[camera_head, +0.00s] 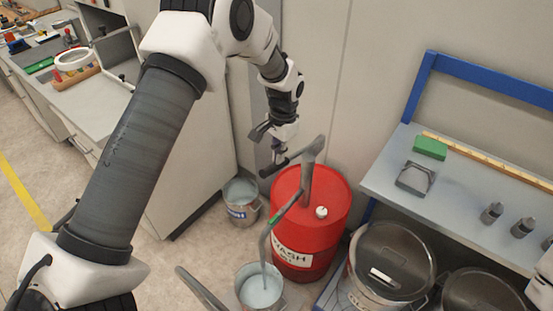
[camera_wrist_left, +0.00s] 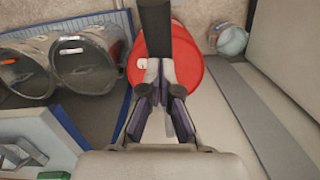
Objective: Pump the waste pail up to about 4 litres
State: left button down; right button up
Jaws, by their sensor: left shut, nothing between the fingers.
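A red drum (camera_head: 292,240) with a white label stands on the floor, a hand pump (camera_head: 308,170) on its top. The pump's dark lever handle (camera_head: 280,166) points left; it also shows in the left wrist view (camera_wrist_left: 155,28). A grey hose (camera_head: 266,240) runs down into a metal pail (camera_head: 246,306) holding pale liquid; its level marks are not readable. My left gripper (camera_head: 279,156) is shut and empty, its fingertips at or very near the handle; contact cannot be told. The fingers also show in the left wrist view (camera_wrist_left: 160,76). My right gripper is not in view.
Another metal pail (camera_head: 242,214) with a blue label stands beside the cabinet; it also shows in the left wrist view (camera_wrist_left: 229,40). Lidded metal drums (camera_head: 392,258) stand at the right, below a grey bench (camera_head: 450,205). A cluttered counter (camera_head: 97,110) is at the left.

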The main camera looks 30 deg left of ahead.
aim_at(286, 159)
pick_arm(q)
jog(key=shift+f, duration=0.95)
jog(key=shift+w+r, duration=0.15)
jog(key=shift+w+d+r+p, duration=0.15)
jog(key=shift+w+r+p, duration=0.1)
jog(key=shift+w, duration=0.3)
jog(key=shift+w+d+r+p, duration=0.15)
jog(key=shift+w+r+p, duration=0.1)
jog(key=shift+w, duration=0.25)
jog(key=shift+w+d+f, duration=0.1)
jog(key=shift+w+d, duration=0.05)
jog(key=shift+w, duration=0.15)
